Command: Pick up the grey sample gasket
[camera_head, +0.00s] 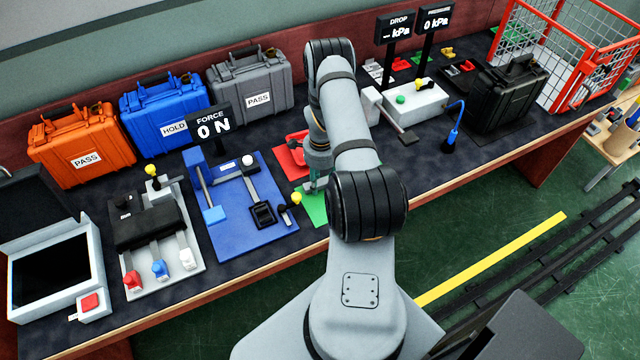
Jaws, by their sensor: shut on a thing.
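My gripper (313,184) is partly in view at the end of my arm, low over the bench between a red tray and a green mat. My own arm covers much of it. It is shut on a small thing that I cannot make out. I cannot pick out the grey sample gasket anywhere in this view.
A red tray (291,153) and a green mat (312,208) lie by my gripper. A white box with buttons (413,103) stands right of my arm. Orange, blue and grey cases line the back.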

